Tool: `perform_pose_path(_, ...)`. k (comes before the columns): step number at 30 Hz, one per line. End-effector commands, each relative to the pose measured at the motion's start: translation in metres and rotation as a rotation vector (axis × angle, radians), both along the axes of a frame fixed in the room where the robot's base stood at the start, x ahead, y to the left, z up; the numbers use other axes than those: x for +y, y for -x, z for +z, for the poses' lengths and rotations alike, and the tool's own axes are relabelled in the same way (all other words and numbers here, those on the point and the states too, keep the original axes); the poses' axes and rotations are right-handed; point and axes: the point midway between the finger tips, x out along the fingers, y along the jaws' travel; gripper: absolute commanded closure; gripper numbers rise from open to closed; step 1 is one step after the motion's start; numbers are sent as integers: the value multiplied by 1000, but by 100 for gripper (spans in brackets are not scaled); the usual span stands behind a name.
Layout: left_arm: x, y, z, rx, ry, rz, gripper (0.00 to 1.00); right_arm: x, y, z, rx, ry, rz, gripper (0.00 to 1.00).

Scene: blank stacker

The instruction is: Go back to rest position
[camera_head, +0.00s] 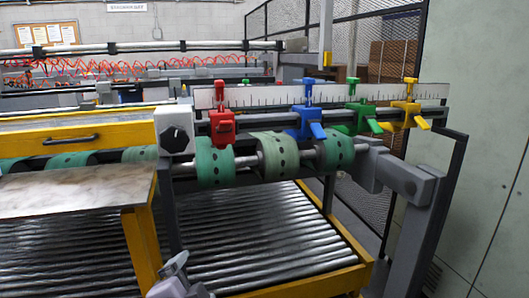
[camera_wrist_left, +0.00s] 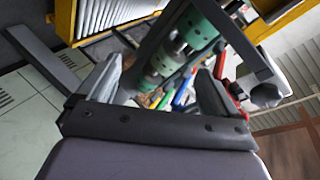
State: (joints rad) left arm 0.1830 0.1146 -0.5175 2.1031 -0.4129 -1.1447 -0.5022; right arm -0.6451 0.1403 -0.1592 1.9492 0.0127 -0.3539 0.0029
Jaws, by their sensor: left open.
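My left gripper (camera_head: 182,274) shows at the bottom edge of the head view, in front of the roller bed and low beside the yellow post. In the left wrist view, the jaws of my left gripper (camera_wrist_left: 164,72) are spread apart with nothing held between them. Beyond them are the green rollers and the coloured clamps, at a distance and not touched. My right gripper is in neither view.
A machine with green rollers (camera_head: 214,163) and a grey knob box (camera_head: 174,130) stands ahead. A ruler bar (camera_head: 265,96) carries red (camera_head: 221,127), blue (camera_head: 305,122), green (camera_head: 357,118) and yellow (camera_head: 407,115) clamps. A metal plate (camera_head: 75,193) lies left; the roller bed (camera_head: 270,240) is below.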

Motion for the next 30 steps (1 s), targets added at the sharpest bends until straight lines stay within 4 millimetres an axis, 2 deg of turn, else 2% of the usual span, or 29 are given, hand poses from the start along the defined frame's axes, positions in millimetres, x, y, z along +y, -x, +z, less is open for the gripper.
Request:
perform_pose_path(1,3,8,-29,46,59,-1,7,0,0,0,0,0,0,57)
perform_pose_path(6,11,42,-106,159,290,23,7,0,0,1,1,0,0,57)
perform_pose_path(12,31,101,-185,272,563,115,7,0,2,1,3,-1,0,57)
perform_pose_path(15,43,134,-215,313,685,182,7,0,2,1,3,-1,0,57)
perform_pose_path(18,55,163,-236,337,781,243,7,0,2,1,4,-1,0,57)
perform_pose_path(22,66,188,-250,350,859,299,7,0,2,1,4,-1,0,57)
perform_pose_path(25,71,196,-255,351,885,319,7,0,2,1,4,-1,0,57)
perform_pose_path(30,71,198,-255,351,893,324,7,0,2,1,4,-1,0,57)
